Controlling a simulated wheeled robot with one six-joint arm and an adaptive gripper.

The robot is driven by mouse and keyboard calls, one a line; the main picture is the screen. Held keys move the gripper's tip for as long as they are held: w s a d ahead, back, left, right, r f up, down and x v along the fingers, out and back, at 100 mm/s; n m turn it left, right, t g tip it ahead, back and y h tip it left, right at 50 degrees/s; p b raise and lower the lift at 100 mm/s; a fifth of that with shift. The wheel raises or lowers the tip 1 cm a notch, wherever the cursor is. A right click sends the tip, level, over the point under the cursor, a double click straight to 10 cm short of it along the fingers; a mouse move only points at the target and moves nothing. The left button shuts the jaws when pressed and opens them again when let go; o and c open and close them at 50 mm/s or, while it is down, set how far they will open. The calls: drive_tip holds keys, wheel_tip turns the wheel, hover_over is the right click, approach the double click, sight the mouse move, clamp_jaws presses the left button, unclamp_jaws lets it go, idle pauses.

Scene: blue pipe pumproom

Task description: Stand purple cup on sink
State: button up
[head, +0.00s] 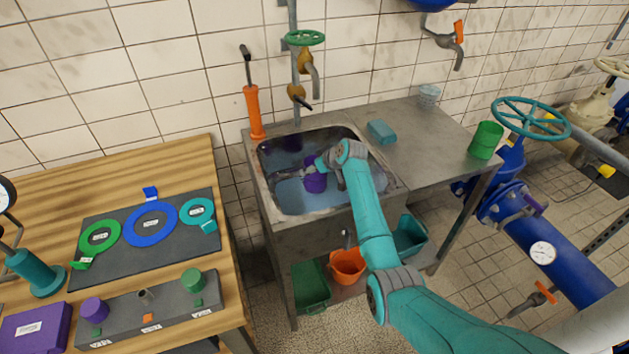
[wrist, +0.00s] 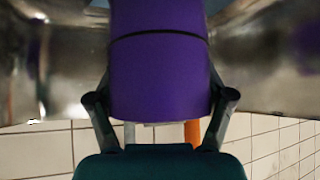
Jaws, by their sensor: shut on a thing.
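The purple cup (head: 316,181) is in the basin of the metal sink (head: 262,190) in the head view. My gripper (head: 325,163) reaches into the basin and is shut on the cup. In the wrist view the purple cup (wrist: 160,75) fills the middle, between the two fingers of my gripper (wrist: 160,105). A dark line runs around the cup there. Whether the cup touches the basin floor cannot be told. My arm hides part of the basin's right side.
An orange pump (head: 254,112) stands at the sink's back left. A blue sponge (head: 382,131), a clear cup (head: 428,96) and a green cup (head: 486,140) stand on the metal counter (head: 430,155). Brass taps (head: 305,62) hang above the basin. A wooden table (head: 165,165) is at left.

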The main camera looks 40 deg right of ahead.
drive_tip(key=shift+f, duration=2.5)
drive_tip(key=shift+f, duration=0.1)
drive_tip(key=o, duration=1.3)
drive_tip(key=v, duration=0.7)
drive_tip(key=shift+s+r, duration=0.25)
drive_tip(key=shift+r, duration=0.05)
